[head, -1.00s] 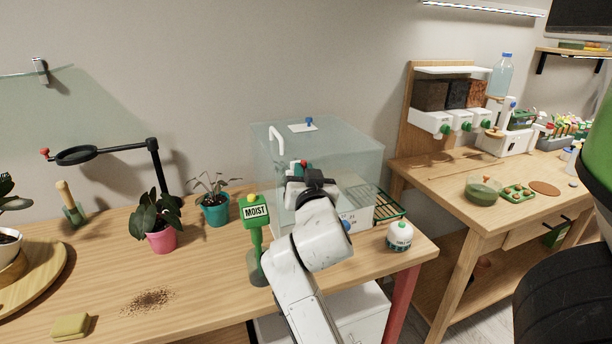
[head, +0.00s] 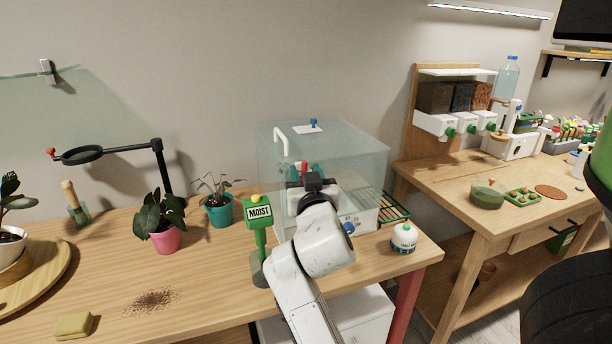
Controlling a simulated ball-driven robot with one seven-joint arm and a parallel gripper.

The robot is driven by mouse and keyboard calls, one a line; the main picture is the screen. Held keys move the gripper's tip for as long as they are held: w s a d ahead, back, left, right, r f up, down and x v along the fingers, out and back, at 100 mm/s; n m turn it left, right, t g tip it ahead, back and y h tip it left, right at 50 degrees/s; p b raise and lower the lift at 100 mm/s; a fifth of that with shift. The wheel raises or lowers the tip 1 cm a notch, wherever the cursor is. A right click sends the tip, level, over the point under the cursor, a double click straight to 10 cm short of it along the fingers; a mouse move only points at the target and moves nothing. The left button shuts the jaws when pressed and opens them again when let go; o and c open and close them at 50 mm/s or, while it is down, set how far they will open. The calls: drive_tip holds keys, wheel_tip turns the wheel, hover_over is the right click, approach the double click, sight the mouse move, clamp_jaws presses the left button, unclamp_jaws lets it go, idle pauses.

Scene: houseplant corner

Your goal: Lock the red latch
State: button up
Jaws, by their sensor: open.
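A clear box (head: 345,160) with a white handle stands at the back of the wooden bench. A small red part (head: 304,167), which looks like the red latch, shows at the box's front just above my gripper. Its lower part is hidden behind the gripper, so I cannot tell its position. My gripper (head: 304,182) is open in front of the box, close to the red part. My wrist hides the fingertips in part, and I cannot tell whether they touch the latch.
A green moisture meter marked MOIST (head: 259,212) stands just left of my arm. Potted plants with a pink pot (head: 165,238) and a teal pot (head: 218,212) stand further left.

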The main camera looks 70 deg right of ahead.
drive_tip(key=shift+a, duration=0.1)
drive_tip(key=b+v, duration=0.3)
drive_tip(key=v, duration=0.7)
drive_tip(key=shift+s+a, duration=0.2)
drive_tip(key=shift+a, duration=0.1)
drive_tip(key=w+a+f+n+g+y+p, duration=0.1)
drive_tip(key=a+f+n+g+y, duration=0.25)
drive_tip(key=f, duration=0.85)
drive_tip(key=w+a+f+n+t+y, duration=0.1)
drive_tip(key=a+f+n+y, duration=0.35)
drive_tip(key=f, duration=0.75)
drive_tip(key=s+a+f+n+g+y+p, duration=0.1)
drive_tip(key=s+a+f+n+g+y, duration=0.2)
drive_tip(key=s+a+f+g+y, duration=0.2)
drive_tip(key=s+a+f+y, duration=0.3)
drive_tip(key=s+a+f, duration=0.1)
drive_tip(key=a+f, duration=0.3)
drive_tip(key=shift+s+a+n+g, duration=0.3)
drive_tip(key=shift+s+a+g, duration=0.05)
drive_tip(key=shift+f, duration=0.15)
